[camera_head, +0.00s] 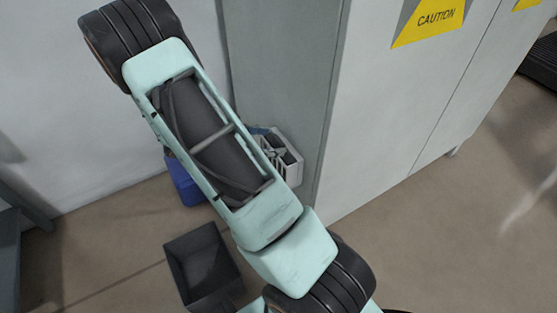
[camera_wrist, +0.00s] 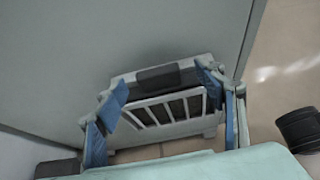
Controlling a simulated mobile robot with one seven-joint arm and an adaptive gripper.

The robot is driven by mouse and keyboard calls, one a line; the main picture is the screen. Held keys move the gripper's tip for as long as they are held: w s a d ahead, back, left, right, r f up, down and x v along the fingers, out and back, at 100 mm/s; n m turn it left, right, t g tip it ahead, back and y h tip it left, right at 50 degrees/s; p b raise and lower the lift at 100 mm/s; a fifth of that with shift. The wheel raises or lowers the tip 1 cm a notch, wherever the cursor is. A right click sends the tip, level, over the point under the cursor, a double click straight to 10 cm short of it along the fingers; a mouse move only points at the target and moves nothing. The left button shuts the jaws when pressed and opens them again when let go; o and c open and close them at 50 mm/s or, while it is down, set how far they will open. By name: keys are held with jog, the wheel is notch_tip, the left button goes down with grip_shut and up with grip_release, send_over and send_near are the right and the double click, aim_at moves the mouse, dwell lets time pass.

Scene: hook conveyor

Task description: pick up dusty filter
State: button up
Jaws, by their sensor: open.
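A pale grey slotted unit, which looks like the filter (camera_wrist: 172,108), sits low against the grey side of the cabinet. It has a light frame with dark slots and a dark block on its upper edge. In the head view the filter (camera_head: 291,160) shows partly behind my arm. I cannot make out dust on it. My gripper (camera_wrist: 162,84) is open in the wrist view, with a blue-padded finger towards each side of the filter. I cannot tell whether the pads touch it. In the head view my arm hides most of the gripper.
The tall grey cabinet (camera_head: 385,110) with yellow caution signs stands to the right. A blue bin (camera_head: 184,182) stands by the wall, partly behind my arm. A dark open bin (camera_head: 203,262) stands on the floor left of my arm.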

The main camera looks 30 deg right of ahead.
aim_at(277, 140)
jog(key=b+x, duration=0.1)
jog(key=x, duration=0.3)
jog(key=shift+w+f, duration=0.1)
jog(key=shift+w, duration=0.1)
jog(key=shift+c, duration=0.2)
jog(key=c, duration=1.6)
jog(key=shift+r, duration=0.2)
